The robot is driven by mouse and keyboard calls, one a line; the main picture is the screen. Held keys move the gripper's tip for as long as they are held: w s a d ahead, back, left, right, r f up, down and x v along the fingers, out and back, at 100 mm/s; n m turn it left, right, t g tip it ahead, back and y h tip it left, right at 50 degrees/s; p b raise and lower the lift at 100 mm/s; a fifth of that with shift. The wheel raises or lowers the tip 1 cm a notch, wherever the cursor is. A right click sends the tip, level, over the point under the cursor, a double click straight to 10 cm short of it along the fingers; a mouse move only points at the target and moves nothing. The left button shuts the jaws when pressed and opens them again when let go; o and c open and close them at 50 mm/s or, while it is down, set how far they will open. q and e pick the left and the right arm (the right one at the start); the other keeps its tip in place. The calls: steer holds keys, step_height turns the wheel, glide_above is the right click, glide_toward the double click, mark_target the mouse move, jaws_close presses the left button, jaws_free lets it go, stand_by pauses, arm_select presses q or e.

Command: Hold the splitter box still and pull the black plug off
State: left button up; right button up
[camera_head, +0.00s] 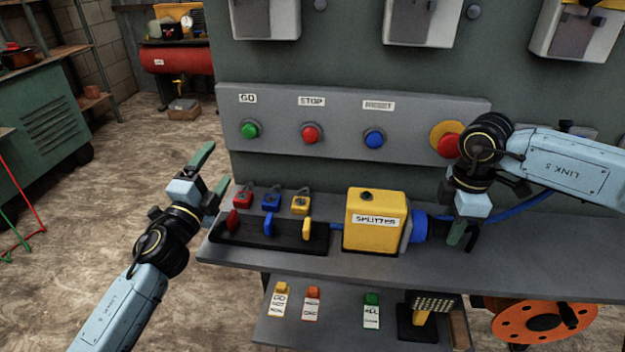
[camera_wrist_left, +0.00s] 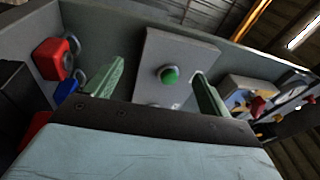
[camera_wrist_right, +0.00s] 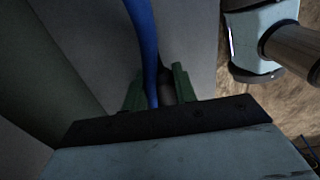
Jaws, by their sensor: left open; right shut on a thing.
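The yellow splitter box (camera_head: 372,225) stands on the grey shelf with its label facing me. A blue connector (camera_head: 419,228) sticks out of its right side. My right gripper (camera_head: 462,234) is right of this connector, shut on a dark thing. In the right wrist view this dark plug (camera_wrist_right: 168,88) shows between the fingers, with a blue cable (camera_wrist_right: 146,50) running past it. The fingers hide much of the plug; I cannot tell whether it touches the connector. My left gripper (camera_head: 212,173) is open and empty, left of the shelf and away from the box.
Red, blue and yellow padlocks (camera_head: 271,200) stand by a black rack (camera_head: 270,236) left of the box. A button panel (camera_head: 340,125) rises behind. Tags (camera_head: 312,303) lie on a lower shelf. An orange reel (camera_head: 545,322) is at lower right. The shelf front is clear.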

arm_select(q)
steer(key=d+r+m+g+h, duration=0.4)
steer(key=d+m+g+h, duration=0.55)
steer(key=d+m, duration=0.6)
steer(key=m+g+y, duration=0.4)
steer(key=m+g, duration=0.9)
steer(key=m, duration=0.7)
glide_toward(371, 205)
steer(key=w+f, duration=0.2)
steer(key=shift+t, duration=0.25)
steer(key=x, duration=1)
steer(key=shift+s+d, duration=0.15)
steer(key=shift+d, duration=0.25)
steer(key=shift+n, duration=0.25)
steer(key=c, duration=1.5)
